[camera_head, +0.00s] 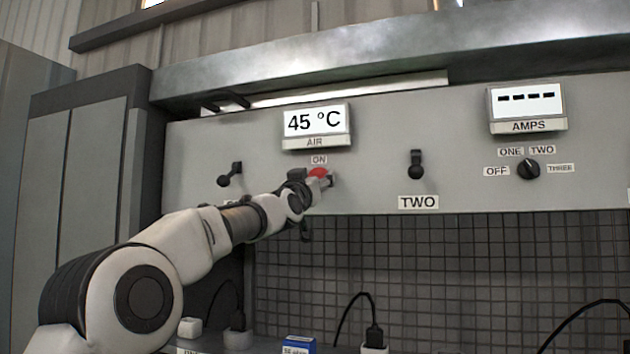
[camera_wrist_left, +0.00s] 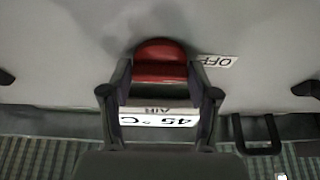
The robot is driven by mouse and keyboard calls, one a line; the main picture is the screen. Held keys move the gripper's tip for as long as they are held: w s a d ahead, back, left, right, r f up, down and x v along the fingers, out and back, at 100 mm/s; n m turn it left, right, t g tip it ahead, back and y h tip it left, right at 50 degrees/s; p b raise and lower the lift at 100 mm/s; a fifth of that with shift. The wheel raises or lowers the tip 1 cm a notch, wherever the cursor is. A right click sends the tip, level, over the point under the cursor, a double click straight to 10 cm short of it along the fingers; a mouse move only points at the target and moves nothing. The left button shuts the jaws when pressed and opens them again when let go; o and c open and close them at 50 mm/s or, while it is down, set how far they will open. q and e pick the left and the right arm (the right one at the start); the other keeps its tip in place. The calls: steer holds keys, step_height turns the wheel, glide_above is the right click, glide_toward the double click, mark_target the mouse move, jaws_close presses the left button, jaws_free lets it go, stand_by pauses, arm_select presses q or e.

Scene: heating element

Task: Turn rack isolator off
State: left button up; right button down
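A red rotary knob (camera_head: 318,173), which I take for the rack isolator, is on the grey panel under an ON label (camera_head: 319,160). In the left wrist view, where the picture is upside down, the red knob (camera_wrist_left: 160,62) has an OFF label (camera_wrist_left: 218,61) to its right. My left gripper (camera_head: 318,180) is at the knob and partly covers it in the head view. In the wrist view the left gripper (camera_wrist_left: 159,78) has its fingers apart, one on each side of the knob. I cannot tell whether they touch it. My right gripper is not in view.
Above the knob is an AIR display (camera_head: 316,120) reading 45 °C. Black switches flank it at left (camera_head: 231,174) and right (camera_head: 416,165), the right one above a TWO label. Further right are an AMPS display (camera_head: 526,102) and a selector dial (camera_head: 528,169).

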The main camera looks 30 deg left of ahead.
arm_select(q)
steer(key=shift+o, duration=1.1)
steer(key=shift+s, duration=0.1)
steer(key=v, duration=0.7)
steer(key=shift+f, duration=0.15)
steer(key=shift+s, duration=0.15)
